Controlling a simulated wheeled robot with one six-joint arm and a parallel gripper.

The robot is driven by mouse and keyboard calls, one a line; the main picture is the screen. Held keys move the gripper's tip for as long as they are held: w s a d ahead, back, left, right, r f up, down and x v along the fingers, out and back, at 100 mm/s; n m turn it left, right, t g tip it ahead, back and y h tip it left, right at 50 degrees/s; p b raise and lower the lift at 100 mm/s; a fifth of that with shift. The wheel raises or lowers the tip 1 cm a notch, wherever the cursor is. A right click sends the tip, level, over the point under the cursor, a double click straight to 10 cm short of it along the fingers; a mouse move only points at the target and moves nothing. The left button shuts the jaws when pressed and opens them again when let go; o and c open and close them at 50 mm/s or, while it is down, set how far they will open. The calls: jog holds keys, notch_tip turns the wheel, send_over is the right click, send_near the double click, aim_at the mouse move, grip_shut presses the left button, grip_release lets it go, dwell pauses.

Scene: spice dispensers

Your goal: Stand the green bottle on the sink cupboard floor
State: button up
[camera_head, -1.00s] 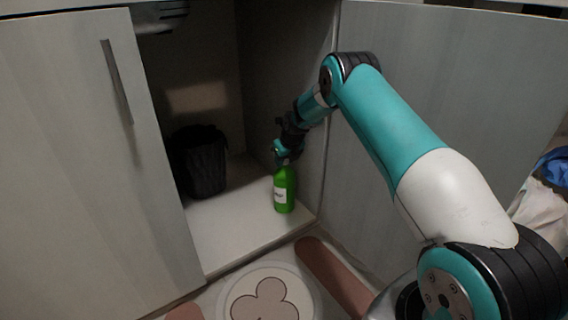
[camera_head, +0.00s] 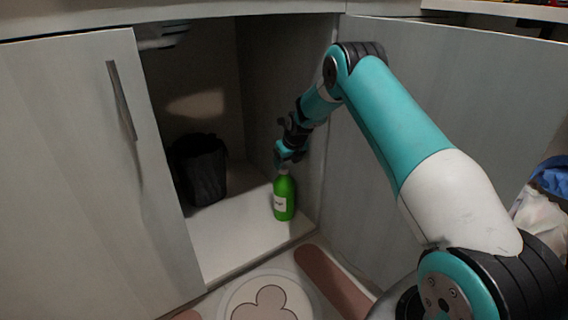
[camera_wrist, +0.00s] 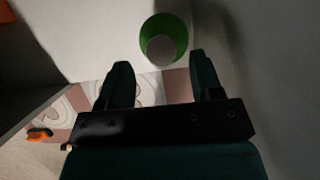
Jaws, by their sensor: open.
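The green bottle (camera_head: 284,200) with a white label stands upright on the white sink cupboard floor (camera_head: 228,232), near the right side wall and the front edge. In the wrist view the bottle (camera_wrist: 165,22) shows end-on as a green round shape with a grey disc, just beyond the fingertips. My gripper (camera_head: 283,157) is directly above the bottle's top in the head view. In the wrist view my gripper (camera_wrist: 160,59) has its two dark fingers apart with nothing between them. Whether a fingertip touches the bottle cannot be told.
A black bin (camera_head: 201,170) stands on the cupboard floor to the left of the bottle. The left door (camera_head: 85,170) and right door (camera_head: 375,190) flank the opening. A patterned mat (camera_head: 265,300) lies in front. An orange item (camera_wrist: 38,134) shows in the wrist view.

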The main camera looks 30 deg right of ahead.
jog(key=p+v, duration=0.3)
jog(key=v, duration=0.5)
jog(key=s+a+r+n+g+y, duration=0.1)
jog(key=s+a+r+n, duration=0.5)
jog(key=a+r+n, duration=0.3)
jog(key=s+a+r+n+y, duration=0.1)
jog(key=s+a+r+n, duration=0.5)
jog(key=a+n, duration=0.35)
jog(key=s+a+r+n+g, duration=0.1)
jog(key=s+a+r+n, duration=0.1)
jog(key=s+n, duration=0.6)
jog(key=s+a+r+n+g+y, duration=0.1)
jog(key=s+a+r+n, duration=0.1)
jog(key=s+a+n, duration=0.3)
jog(key=s+a+r+n+g+y, duration=0.1)
jog(key=s+a+n, duration=0.3)
jog(key=s+n, duration=0.7)
jog(key=s+r, duration=0.1)
jog(key=s, duration=0.4)
jog(key=shift+r+g, duration=0.15)
jog(key=shift+g, duration=0.15)
jog(key=shift+s, duration=0.1)
